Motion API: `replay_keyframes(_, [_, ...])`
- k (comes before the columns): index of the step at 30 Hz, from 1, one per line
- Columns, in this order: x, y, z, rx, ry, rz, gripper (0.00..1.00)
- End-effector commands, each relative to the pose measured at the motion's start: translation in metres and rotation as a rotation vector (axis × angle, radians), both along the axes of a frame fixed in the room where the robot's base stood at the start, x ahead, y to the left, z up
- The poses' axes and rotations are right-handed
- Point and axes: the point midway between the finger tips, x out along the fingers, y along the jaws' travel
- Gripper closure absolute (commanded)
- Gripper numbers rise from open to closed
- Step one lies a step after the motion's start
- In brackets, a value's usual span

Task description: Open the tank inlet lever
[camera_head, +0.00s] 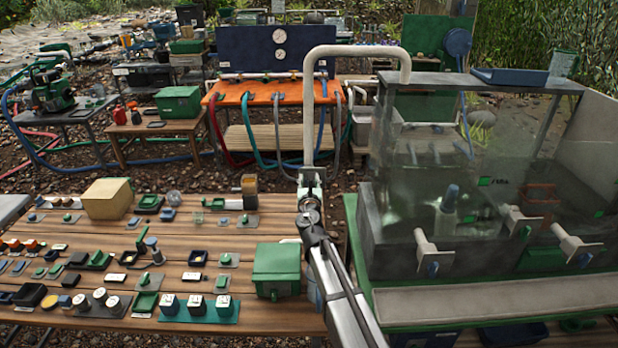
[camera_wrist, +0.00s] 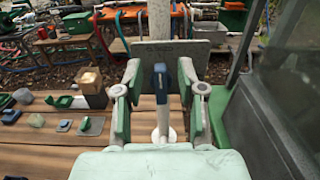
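The tank inlet lever (camera_wrist: 160,76) is a narrow blue handle standing upright in front of a grey plate (camera_wrist: 178,54) in the wrist view. A white pipe (camera_wrist: 159,22) rises behind the plate. In the head view this pipe (camera_head: 310,110) bends over toward the clear-walled tank (camera_head: 400,215). My gripper (camera_wrist: 159,93) is open, with one finger on each side of the lever and visible gaps between. It also shows in the head view (camera_head: 312,183) at the pipe's lower part, where the arm and gripper hide the lever.
A wooden table (camera_head: 225,325) with many small parts lies to the left. A green box (camera_head: 277,270) stands close to my arm. The tank stands just to the right of my arm. An orange bench (camera_head: 265,95) with hoses is behind.

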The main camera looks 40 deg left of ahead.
Motion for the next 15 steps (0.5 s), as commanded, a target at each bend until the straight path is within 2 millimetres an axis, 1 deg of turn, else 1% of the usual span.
replay_keyframes(1, [0.0050,0.0045,0.0005,0.000,0.000,0.000,0.60])
replay_keyframes(4, [0.0087,0.0074,0.0001,0.000,0.000,0.000,0.60])
replay_keyframes(14, [0.0098,0.0081,-0.0005,0.000,0.000,0.000,0.60])
replay_keyframes(15, [0.0098,0.0081,-0.0005,0.000,0.000,0.000,0.71])
